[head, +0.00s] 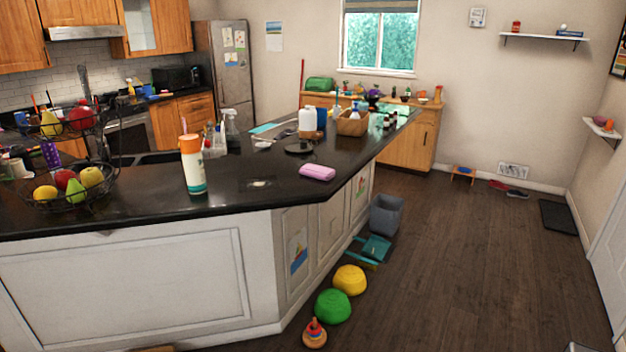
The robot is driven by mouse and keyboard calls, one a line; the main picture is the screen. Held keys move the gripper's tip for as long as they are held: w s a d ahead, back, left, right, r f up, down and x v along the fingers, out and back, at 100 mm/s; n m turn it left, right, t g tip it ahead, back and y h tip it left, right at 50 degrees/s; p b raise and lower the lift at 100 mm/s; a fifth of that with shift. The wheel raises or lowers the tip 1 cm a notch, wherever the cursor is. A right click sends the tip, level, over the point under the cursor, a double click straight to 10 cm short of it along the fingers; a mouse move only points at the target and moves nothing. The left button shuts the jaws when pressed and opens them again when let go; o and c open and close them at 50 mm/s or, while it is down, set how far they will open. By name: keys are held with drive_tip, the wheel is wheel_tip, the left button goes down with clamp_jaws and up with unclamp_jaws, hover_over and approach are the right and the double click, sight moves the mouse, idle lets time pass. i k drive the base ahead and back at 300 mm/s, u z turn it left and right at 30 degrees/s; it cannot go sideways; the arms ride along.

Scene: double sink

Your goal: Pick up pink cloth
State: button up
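The pink cloth (317,172) looks like a small, thick, folded pink block. It lies flat on the dark countertop (245,200) near the counter's right edge, in the middle of the head view. Nothing covers it. My gripper is not in this view, so whether it is open or shut does not show.
A white bottle with an orange cap (192,165) stands left of the cloth. A dark round item (299,148) lies behind it. A fruit basket (70,192) is at the left. A green ball (333,306), yellow ball (350,280) and ring toy (315,336) lie on the floor.

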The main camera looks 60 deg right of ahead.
sight(322, 173)
drive_tip(key=z, duration=0.35)
drive_tip(key=k, duration=0.6)
drive_tip(key=z, duration=0.35)
drive_tip(key=i, duration=0.6)
drive_tip(key=u, duration=0.05)
